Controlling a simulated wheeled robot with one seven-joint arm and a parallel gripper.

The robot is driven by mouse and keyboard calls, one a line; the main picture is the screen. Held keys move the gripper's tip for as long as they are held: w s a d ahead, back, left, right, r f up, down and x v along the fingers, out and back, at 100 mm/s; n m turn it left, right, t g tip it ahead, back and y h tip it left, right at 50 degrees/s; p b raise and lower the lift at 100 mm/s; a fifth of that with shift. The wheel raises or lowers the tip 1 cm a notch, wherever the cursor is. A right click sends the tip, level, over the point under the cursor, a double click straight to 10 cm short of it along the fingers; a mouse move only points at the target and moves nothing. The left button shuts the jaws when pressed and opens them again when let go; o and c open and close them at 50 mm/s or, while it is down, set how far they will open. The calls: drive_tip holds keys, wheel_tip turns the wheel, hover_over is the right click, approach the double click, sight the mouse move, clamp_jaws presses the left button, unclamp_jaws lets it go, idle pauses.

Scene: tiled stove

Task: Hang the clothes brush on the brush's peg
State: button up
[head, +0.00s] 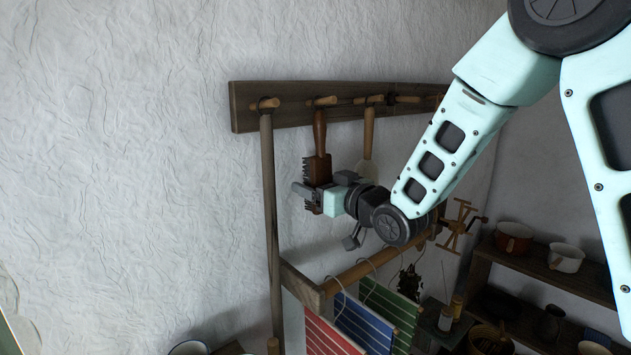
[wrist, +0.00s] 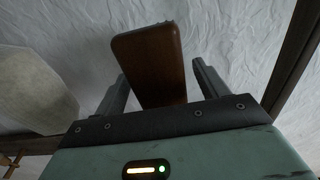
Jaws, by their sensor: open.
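The clothes brush (head: 319,135) has a brown wooden handle and dark bristles on its left side. It hangs upright, handle up, at the second peg (head: 326,100) from the left on the wall rail. A loop at the handle's top is too small to make out. My gripper (head: 308,196) is at the brush's lower body, reaching in from the right. In the wrist view the brush's brown block (wrist: 150,62) stands between the two open fingers of my gripper (wrist: 162,85). A gap shows beside the right finger; contact on the left is unclear.
The peg rail (head: 243,108) also carries a long wooden pole (head: 268,170) on the left and a pale paddle (head: 368,135) close on the right, which also shows in the wrist view (wrist: 30,95). Below are a wooden bar (head: 355,272) and striped cloths (head: 365,325). Bare wall lies left.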

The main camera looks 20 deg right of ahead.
drive_tip(key=shift+w+a, duration=0.15)
drive_tip(key=shift+w, duration=0.1)
drive_tip(key=c, duration=1.2)
drive_tip(key=shift+o, duration=0.3)
drive_tip(key=o, duration=1.1)
